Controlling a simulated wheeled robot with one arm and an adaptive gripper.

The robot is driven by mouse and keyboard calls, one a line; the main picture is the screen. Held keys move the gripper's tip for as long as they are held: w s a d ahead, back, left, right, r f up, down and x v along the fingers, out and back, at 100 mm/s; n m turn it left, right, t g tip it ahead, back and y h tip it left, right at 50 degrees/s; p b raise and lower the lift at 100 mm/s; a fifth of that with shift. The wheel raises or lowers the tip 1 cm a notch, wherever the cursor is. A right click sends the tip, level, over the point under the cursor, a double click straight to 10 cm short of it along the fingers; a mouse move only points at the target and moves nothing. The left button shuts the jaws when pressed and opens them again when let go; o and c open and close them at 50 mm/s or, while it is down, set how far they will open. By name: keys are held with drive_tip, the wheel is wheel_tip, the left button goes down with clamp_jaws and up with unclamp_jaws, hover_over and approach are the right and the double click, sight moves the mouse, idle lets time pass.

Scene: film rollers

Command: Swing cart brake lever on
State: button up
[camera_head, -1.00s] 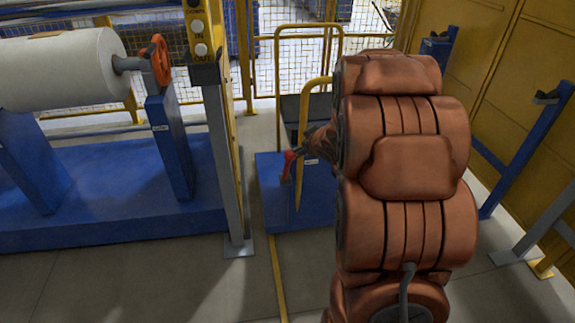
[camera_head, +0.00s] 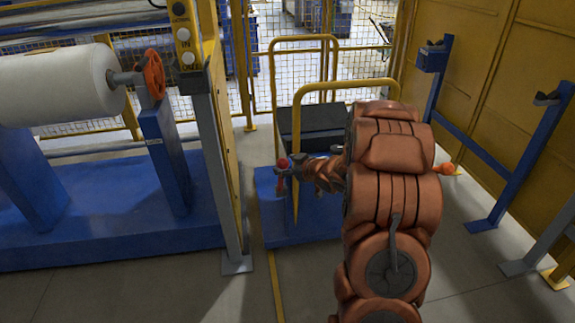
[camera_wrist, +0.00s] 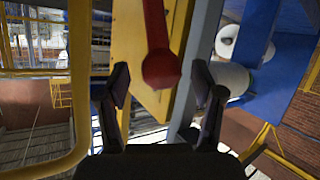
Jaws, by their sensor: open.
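The red brake lever (camera_wrist: 156,25) hangs into the top of the wrist view and ends in a round red knob (camera_wrist: 161,69). The knob shows between the two fingers of my open gripper (camera_wrist: 160,84), with space on both sides; I cannot tell whether it is as deep as the fingertips. In the head view the red knob (camera_head: 282,163) is small, beside my gripper (camera_head: 284,175), and my arm hides part of the cart. The cart has a blue deck (camera_head: 290,228) and yellow tube handles (camera_head: 305,42).
A black box (camera_head: 310,128) stands on the cart. To the left are a yellow-and-grey post (camera_head: 222,160) and a blue roller stand with a white roll (camera_head: 60,82) and orange handwheel (camera_head: 154,74). Yellow panels and blue brackets (camera_head: 480,150) line the right. Mesh fencing is behind.

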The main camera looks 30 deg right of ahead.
drive_tip(key=shift+a+x, duration=0.15)
drive_tip(key=shift+x, duration=0.55)
drive_tip(key=shift+a+x, duration=0.15)
drive_tip(key=shift+x, duration=0.55)
drive_tip(key=shift+s+d+r, duration=0.2)
drive_tip(key=shift+s+d, duration=0.15)
drive_tip(key=shift+d, duration=0.1)
drive_tip(key=c, duration=0.4)
drive_tip(key=shift+r, duration=0.1)
clamp_jaws()
